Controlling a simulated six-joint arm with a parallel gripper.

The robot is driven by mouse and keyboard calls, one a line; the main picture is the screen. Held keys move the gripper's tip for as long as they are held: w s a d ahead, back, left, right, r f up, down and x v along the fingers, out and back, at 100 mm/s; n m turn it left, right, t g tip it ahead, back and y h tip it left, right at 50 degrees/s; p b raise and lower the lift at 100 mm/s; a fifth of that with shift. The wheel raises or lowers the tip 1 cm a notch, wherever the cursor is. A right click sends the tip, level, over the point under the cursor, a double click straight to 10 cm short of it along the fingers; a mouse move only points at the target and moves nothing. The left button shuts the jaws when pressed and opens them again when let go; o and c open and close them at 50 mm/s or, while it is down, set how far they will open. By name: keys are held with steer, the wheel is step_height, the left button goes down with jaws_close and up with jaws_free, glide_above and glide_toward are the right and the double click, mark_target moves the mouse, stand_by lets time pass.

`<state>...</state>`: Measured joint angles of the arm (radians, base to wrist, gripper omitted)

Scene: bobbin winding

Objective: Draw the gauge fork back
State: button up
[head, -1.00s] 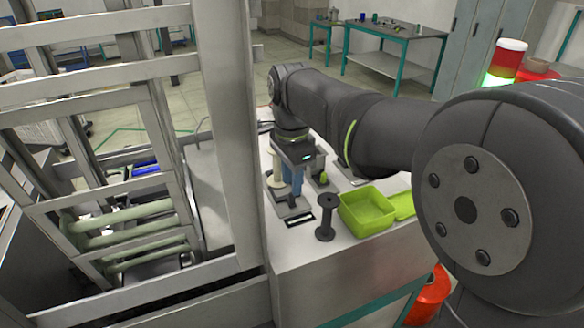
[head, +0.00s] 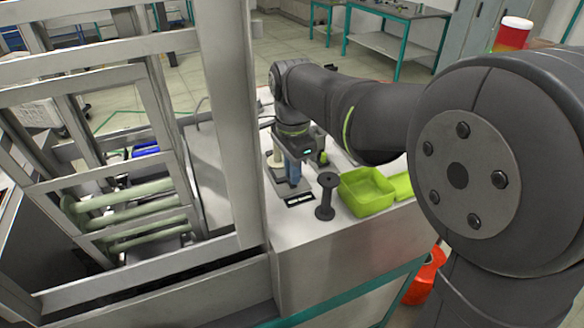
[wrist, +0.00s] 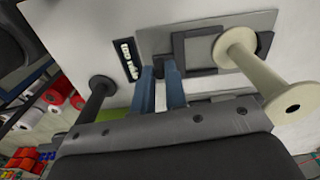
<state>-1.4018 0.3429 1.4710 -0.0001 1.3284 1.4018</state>
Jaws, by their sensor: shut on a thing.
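My gripper (head: 293,172) points down at the bench's left side. Its blue fingers also show in the wrist view (wrist: 159,88), close together. A dark fork-like part (wrist: 180,50), apparently the gauge fork, lies by the fingertips over a grey plate (wrist: 200,48). The fingers hide the exact grip. A cream bobbin (wrist: 240,50) stands to the right of the fingers in the wrist view; in the head view it is partly hidden behind the gripper. A black bobbin (head: 325,196) stands upright to the right of the gripper and also shows in the wrist view (wrist: 97,98).
A lime-green open box (head: 368,190) sits right of the black bobbin. A small black-and-white marked strip (head: 299,200) lies in front of the gripper. A pale metal frame post (head: 228,120) rises close on the left. The bench front (head: 340,240) is clear.

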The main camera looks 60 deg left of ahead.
steer(key=shift+d, duration=0.6)
stand_by(1.1)
steer(key=o, duration=0.6)
steer(key=shift+d, duration=0.1)
step_height(320, 180, up, 7)
stand_by(0.4)
step_height(320, 180, down, 7)
steer(key=shift+r, duration=0.1)
steer(key=shift+a, duration=0.2)
